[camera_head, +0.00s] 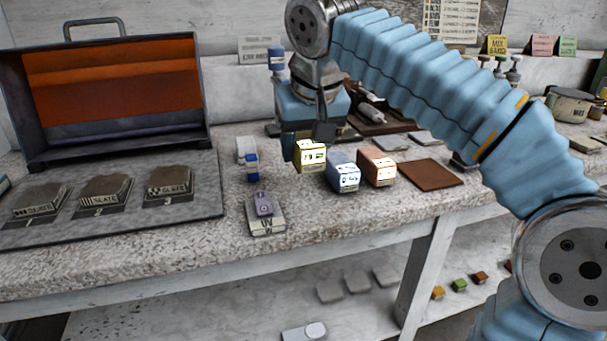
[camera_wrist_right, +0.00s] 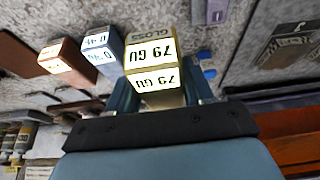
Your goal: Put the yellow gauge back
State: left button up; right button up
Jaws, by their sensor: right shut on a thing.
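The yellow gauge (camera_head: 310,156) is a small block with a pale printed face. It also shows in the right wrist view (camera_wrist_right: 155,70), where its faces read "79 GU" and "GLOSS" upside down. My right gripper (camera_head: 307,138) comes down over the bench and is shut on the gauge. The fingers (camera_wrist_right: 162,95) lie on either side of it. I cannot tell whether the gauge touches the bench. A blue gauge block (camera_head: 343,173) and a red-brown one (camera_head: 377,167) stand just right of it. My left gripper is in neither view.
An open case (camera_head: 115,95) with orange lining and several slate blocks (camera_head: 105,190) fill the left. A purple device (camera_head: 263,205) sits in front, small blue-and-white items (camera_head: 251,166) left of the gripper. A flat brown square (camera_head: 431,173) lies right. The bench's front edge is clear.

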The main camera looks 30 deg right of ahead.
aim_at(309, 137)
jog(key=w+f, duration=0.1)
jog(key=d+f, duration=0.1)
jog(key=shift+w+f, duration=0.3)
jog(key=shift+w, duration=0.1)
jog(key=b+x, duration=0.1)
jog(key=x, duration=0.3)
jog(key=shift+d+f, duration=0.1)
jog(key=shift+f, duration=0.35)
jog(key=shift+f, duration=0.1)
jog(key=o, duration=0.9)
jog(key=shift+o, duration=0.2)
jog(key=shift+r, duration=0.3)
jog(key=p+v, duration=0.2)
jog(key=v, duration=0.9)
jog(key=shift+s+r, duration=0.3)
jog(key=shift+s, duration=0.05)
